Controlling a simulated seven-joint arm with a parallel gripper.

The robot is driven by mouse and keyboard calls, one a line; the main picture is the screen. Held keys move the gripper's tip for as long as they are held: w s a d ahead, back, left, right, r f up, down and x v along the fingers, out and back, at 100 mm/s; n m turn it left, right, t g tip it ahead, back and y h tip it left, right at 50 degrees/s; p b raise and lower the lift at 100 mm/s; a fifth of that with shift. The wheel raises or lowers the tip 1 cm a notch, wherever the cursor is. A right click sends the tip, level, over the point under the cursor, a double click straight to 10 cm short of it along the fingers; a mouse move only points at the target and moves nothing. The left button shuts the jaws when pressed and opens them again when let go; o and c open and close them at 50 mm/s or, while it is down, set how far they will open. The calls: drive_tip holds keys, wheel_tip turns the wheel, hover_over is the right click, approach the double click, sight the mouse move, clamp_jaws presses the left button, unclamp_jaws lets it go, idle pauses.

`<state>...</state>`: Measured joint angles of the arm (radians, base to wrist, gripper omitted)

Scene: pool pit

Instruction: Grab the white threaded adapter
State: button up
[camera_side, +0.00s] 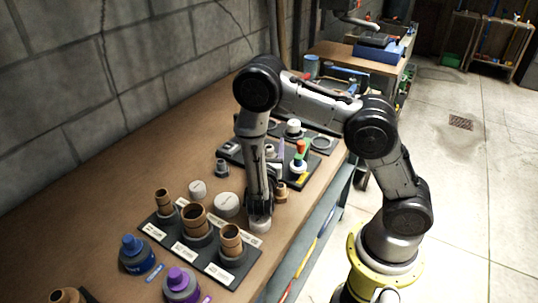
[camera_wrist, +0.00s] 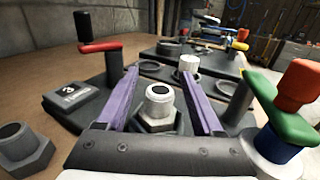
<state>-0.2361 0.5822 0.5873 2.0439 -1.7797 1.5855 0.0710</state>
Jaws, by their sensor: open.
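In the wrist view, a pale whitish fitting with a round dark opening (camera_wrist: 158,92), likely the white threaded adapter, stands upright on a grey hexagonal base. It appears between the two purple fingers of my gripper (camera_wrist: 158,73), which are spread with a gap on both sides. I cannot tell how far beyond or below the fingertips it is. A plain white cylinder (camera_wrist: 188,64) stands farther back on the black tray. In the side view, my arm hides most of the gripper and this fitting; a bit of purple finger shows beside the tray.
A valve with orange, green and blue parts (camera_wrist: 285,130) stands close on the right. A red-handled valve (camera_wrist: 100,46) and a dark hex fitting (camera_wrist: 25,148) are on the left. Brown couplings (camera_side: 196,221) and blue and purple bottles (camera_side: 137,252) are at the front.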

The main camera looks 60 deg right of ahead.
drive_tip(key=shift+w+d, duration=0.3)
drive_tip(key=shift+d, duration=0.3)
drive_tip(key=shift+c, duration=0.2)
clamp_jaws()
